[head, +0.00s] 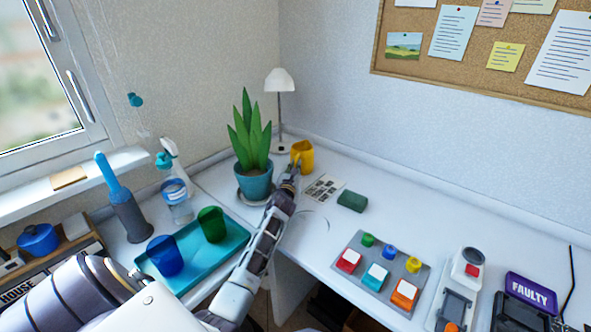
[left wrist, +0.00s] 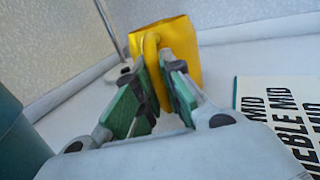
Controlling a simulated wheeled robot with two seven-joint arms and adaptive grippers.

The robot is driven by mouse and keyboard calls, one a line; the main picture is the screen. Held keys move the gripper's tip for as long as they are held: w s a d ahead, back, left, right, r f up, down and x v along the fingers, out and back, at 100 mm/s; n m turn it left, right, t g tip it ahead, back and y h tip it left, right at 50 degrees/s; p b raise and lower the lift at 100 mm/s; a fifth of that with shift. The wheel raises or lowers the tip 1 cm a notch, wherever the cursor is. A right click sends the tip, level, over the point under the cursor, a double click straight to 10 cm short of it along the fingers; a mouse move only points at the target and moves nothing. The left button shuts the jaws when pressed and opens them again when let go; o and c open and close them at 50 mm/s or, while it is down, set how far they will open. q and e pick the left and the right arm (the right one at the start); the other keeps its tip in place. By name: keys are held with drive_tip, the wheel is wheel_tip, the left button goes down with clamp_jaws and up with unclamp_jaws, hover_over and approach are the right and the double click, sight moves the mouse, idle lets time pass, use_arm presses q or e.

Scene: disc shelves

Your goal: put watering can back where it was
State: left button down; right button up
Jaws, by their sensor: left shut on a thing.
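The yellow watering can (head: 303,154) is at the back of the white desk, right of the potted plant and beside the lamp foot. My left gripper (head: 296,168) reaches it from the front. In the left wrist view, the green-padded fingers of the left gripper (left wrist: 158,88) are shut on the handle of the watering can (left wrist: 184,50). The fingers hide part of its lower side, and I cannot tell whether its base touches the desk. My right gripper is not in view.
A snake plant in a teal pot (head: 255,183) stands close left of the can, with the white lamp (head: 280,82) behind. A printed sheet (head: 324,187) and a green block (head: 352,201) lie right. A blue tray (head: 235,246) with two cups is front left.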

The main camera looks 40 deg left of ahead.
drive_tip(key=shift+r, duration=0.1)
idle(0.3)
use_arm(q)
drive_tip(key=c, duration=1.9)
unclamp_jaws()
drive_tip(key=shift+f, duration=0.1)
drive_tip(key=o, duration=0.4)
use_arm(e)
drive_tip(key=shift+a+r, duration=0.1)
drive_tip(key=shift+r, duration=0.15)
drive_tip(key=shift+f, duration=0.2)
